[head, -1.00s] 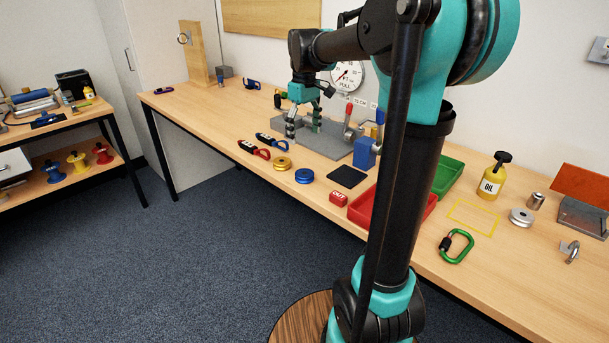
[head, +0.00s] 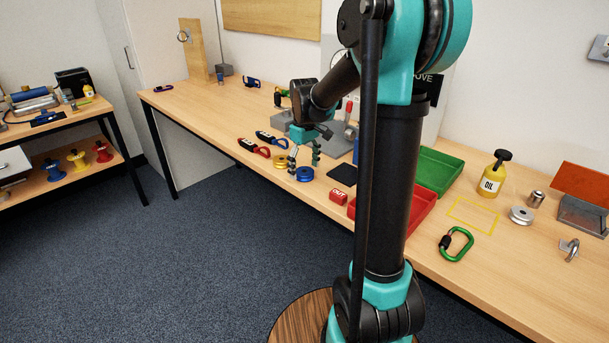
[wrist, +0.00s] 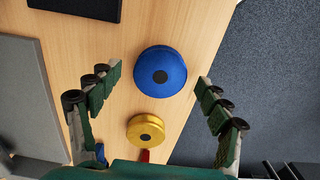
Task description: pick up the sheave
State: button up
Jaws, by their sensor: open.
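A blue grooved wheel, a sheave (head: 305,175), lies flat near the front edge of the bench. A smaller gold sheave (head: 280,161) lies just to its left. In the wrist view the blue sheave (wrist: 160,72) lies between the fingertips, with the gold sheave (wrist: 146,132) nearer the palm. My gripper (head: 304,164) is open and empty, pointing down over the blue sheave; its fingers (wrist: 158,80) appear apart from it on both sides. A silver wheel (head: 521,215) lies at the far right of the bench.
Red-handled (head: 254,147) and blue-handled (head: 271,138) tools lie left of the sheaves. A black pad (head: 343,174), red OUT block (head: 338,196) and red tray (head: 418,214) are to the right. A grey plate (wrist: 25,95) lies beside the left finger. The front edge is close.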

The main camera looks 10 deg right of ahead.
jog(key=shift+f, duration=0.15)
jog(key=c, duration=1.3)
